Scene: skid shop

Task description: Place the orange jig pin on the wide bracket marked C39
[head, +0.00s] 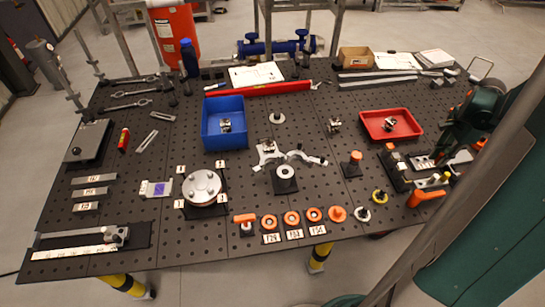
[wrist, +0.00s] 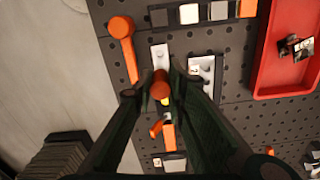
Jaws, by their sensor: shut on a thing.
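My gripper (head: 440,160) is low over the right end of the pegboard table. In the wrist view my gripper (wrist: 161,95) is shut on the orange jig pin (wrist: 160,86), seen end-on between the fingertips. In the head view the arm hides the pin. A narrow silver bracket (wrist: 159,55) lies just beyond the pin in the wrist view. A wider silver bracket (wrist: 203,68) with slots lies to its right, partly behind the finger. I cannot read a C39 mark on either. Whether the pin touches a bracket is unclear.
An orange-handled tool (wrist: 121,35) lies left of the brackets. A row of blocks (wrist: 190,14) stands beyond them. A red tray (head: 390,137) with a small metal part is nearby. A blue bin (head: 224,140) stands farther left. Orange knobs (head: 314,214) line the front edge.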

